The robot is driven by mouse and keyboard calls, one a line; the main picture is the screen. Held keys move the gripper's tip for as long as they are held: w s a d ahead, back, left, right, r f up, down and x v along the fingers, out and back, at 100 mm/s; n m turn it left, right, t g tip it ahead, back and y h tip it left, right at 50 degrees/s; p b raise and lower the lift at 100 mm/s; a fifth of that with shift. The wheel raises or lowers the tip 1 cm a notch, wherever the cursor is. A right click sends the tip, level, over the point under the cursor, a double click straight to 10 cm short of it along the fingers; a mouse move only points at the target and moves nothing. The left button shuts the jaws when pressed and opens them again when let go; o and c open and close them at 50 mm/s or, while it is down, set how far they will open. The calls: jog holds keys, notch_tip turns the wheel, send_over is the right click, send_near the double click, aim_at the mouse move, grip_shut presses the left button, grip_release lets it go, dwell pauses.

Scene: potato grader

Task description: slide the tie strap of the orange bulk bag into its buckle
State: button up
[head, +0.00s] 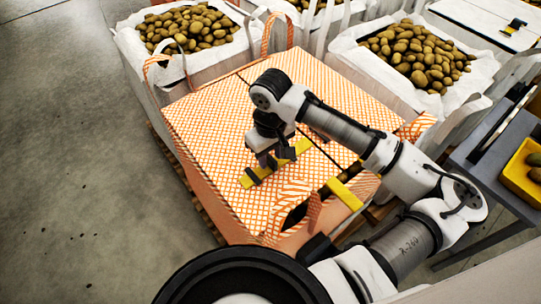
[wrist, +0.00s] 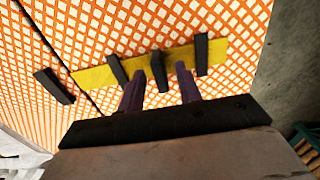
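The orange bulk bag (head: 215,110) has a lattice-patterned top with a dark seam line across it. A yellow tie strap (head: 300,147) lies flat on the top; it also shows in the wrist view (wrist: 90,76). Black bars cross the strap, the middle one (wrist: 158,72) between my fingers. A separate dark bar (wrist: 53,86) lies off the strap's left end, by the seam; I cannot tell which bars form the buckle. My gripper (head: 268,158) is low over the strap. In the wrist view my gripper (wrist: 160,74) has its fingers apart, gaps showing beside the middle bar.
A second yellow strip (head: 345,193) lies over the bag's front edge. White bags of potatoes stand behind left (head: 150,70) and behind right (head: 375,75). A grey bench with a yellow bin (head: 522,178) is at the right. The concrete floor (head: 60,150) is clear at left.

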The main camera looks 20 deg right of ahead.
jog(key=shift+f, duration=0.65)
grip_shut()
